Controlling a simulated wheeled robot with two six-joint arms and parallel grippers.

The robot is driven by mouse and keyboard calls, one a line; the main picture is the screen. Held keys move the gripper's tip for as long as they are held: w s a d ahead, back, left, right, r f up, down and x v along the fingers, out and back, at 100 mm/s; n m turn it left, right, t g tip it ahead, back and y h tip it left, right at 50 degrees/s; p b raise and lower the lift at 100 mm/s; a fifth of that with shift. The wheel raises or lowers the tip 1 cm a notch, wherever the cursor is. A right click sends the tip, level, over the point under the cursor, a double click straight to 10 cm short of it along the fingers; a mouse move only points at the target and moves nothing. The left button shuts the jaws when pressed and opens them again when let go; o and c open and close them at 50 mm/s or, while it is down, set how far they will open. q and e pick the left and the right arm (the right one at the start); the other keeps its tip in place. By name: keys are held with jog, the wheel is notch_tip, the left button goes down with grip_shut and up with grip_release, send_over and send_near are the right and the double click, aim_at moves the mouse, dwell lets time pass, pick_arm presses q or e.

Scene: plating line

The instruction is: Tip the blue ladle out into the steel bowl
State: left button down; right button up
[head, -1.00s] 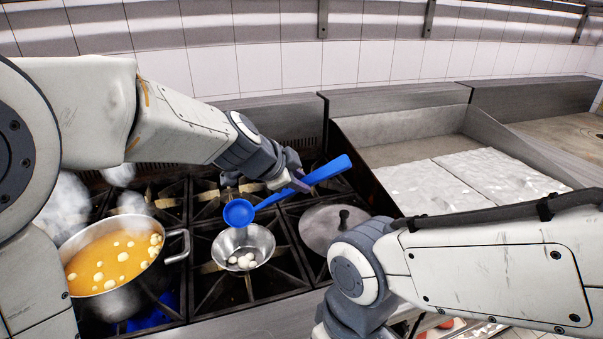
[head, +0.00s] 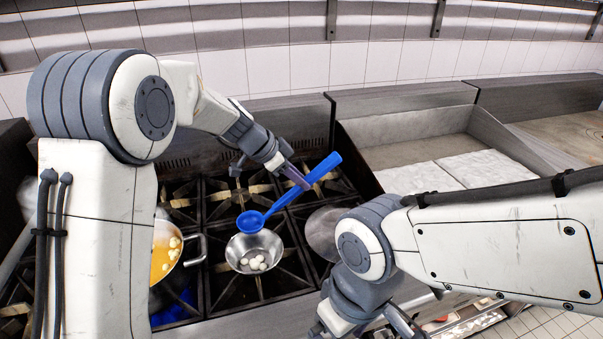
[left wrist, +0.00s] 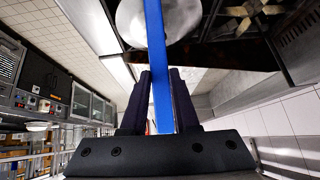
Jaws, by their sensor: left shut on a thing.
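The blue ladle (head: 283,200) hangs over the stove, its handle sloping up to the right. My left gripper (head: 299,179) is shut on the handle; in the left wrist view the blue handle (left wrist: 158,50) runs between its two dark fingers (left wrist: 160,76). The ladle's cup (head: 250,221) is at the far rim of the steel bowl (head: 233,246), seemingly just above it; I cannot see anything in the cup. Several small white balls (head: 254,263) lie in the bowl, which stands on a burner. My right gripper (head: 385,328) is partly cut off at the bottom edge; its jaws are unclear.
A pot of orange soup (head: 164,250) stands left of the bowl, partly hidden by my left arm. A round lid (head: 322,232) lies right of the bowl, partly behind my right arm. A metal-walled griddle with pale slabs (head: 425,177) is farther right.

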pick_arm(q)
jog(key=shift+w+a+r+g+p, duration=0.25)
jog(key=shift+w+p, duration=0.2)
jog(key=shift+p, duration=0.35)
jog(key=shift+r, duration=0.35)
jog(key=shift+r+p, duration=0.4)
jog(key=shift+r, duration=1.1)
